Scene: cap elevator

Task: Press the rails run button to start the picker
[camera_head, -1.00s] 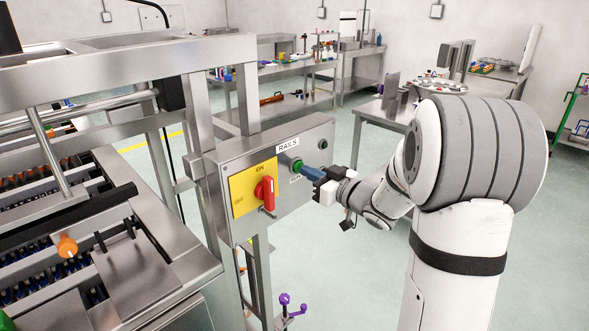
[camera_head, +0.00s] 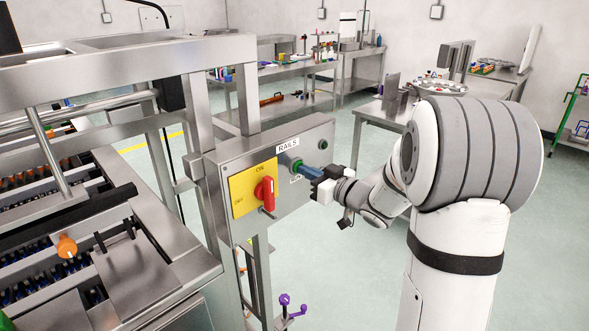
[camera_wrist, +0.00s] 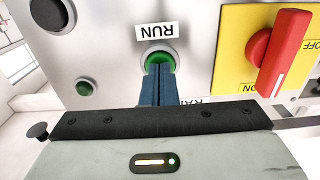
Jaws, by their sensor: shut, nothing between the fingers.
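The control box (camera_head: 292,197) is a grey metal panel on the machine's frame, with a RAILS label near its top. The green run button (camera_head: 297,164) is on its front face. In the wrist view the green button (camera_wrist: 159,59) sits by a RUN label (camera_wrist: 157,32), which appears upside down. My gripper (camera_head: 305,169) is shut and empty, its blue fingers pointing at the button. In the wrist view the fingertips (camera_wrist: 160,68) overlap the button's lower part and hide it. They are at or very close to it; I cannot tell whether it is pushed in.
A red rotary switch (camera_head: 265,193) on a yellow plate (camera_head: 243,203) is left of the button. A black round control (camera_head: 323,145) and a small green light (camera_wrist: 84,88) are also on the box. The machine with rails (camera_head: 120,250) stands left. Floor below my arm is clear.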

